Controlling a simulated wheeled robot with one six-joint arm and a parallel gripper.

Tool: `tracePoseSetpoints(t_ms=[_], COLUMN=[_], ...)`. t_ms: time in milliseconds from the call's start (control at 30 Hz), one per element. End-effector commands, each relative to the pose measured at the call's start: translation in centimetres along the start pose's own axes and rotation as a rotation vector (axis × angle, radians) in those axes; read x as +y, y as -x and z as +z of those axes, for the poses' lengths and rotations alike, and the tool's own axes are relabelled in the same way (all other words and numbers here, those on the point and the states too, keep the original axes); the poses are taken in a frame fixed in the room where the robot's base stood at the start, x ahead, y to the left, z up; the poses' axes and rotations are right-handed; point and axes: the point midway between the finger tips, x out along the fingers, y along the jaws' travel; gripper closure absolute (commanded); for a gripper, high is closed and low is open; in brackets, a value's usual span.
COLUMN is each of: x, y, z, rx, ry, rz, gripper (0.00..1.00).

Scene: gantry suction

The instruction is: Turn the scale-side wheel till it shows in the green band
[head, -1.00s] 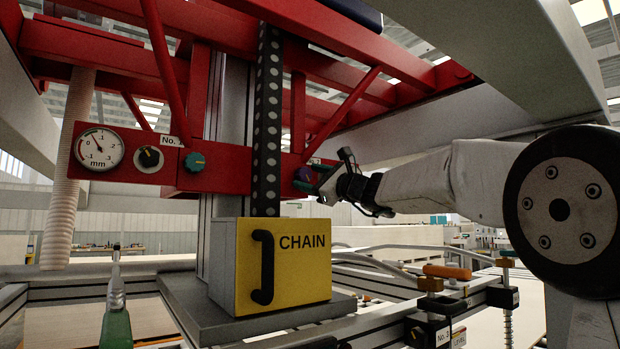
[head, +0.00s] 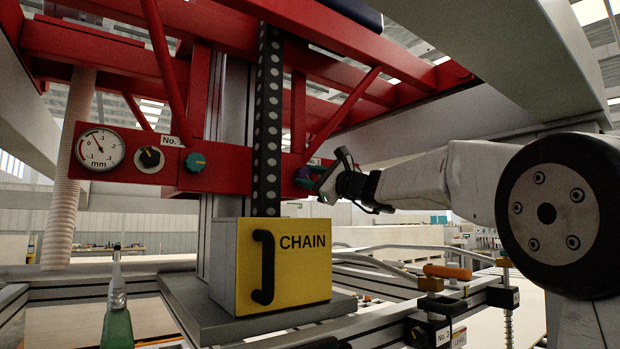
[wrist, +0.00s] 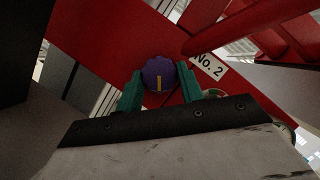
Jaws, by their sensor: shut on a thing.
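In the wrist view a purple wheel (wrist: 158,74) with a yellow mark sits on the red beam beside the "No. 2" label (wrist: 208,66). My gripper (wrist: 159,84) is shut on it, one teal finger on each side. In the head view my gripper (head: 316,182) largely hides this wheel. A teal wheel (head: 195,162) stands free by the "No. 1" label, left of the column. Further left are a black knob (head: 150,158) with a pale pointer and a round mm gauge (head: 100,148). The gauge needle leans up and left.
A yellow CHAIN box (head: 290,265) with a black handle stands below the beam. Red braces cross above my gripper. A green bottle (head: 116,325) is at the lower left. A pale round thing (wrist: 303,141) is partly visible in the wrist view.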

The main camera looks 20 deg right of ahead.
Motion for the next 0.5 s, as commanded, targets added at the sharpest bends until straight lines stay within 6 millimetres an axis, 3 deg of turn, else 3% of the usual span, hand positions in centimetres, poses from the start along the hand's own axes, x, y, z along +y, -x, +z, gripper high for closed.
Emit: tracePoseSetpoints(t_ms=[500], x=[-0.28], y=[0.00], z=[0.06], rx=[-0.001], ry=[0.307], rz=[0.127], gripper=[0.85])
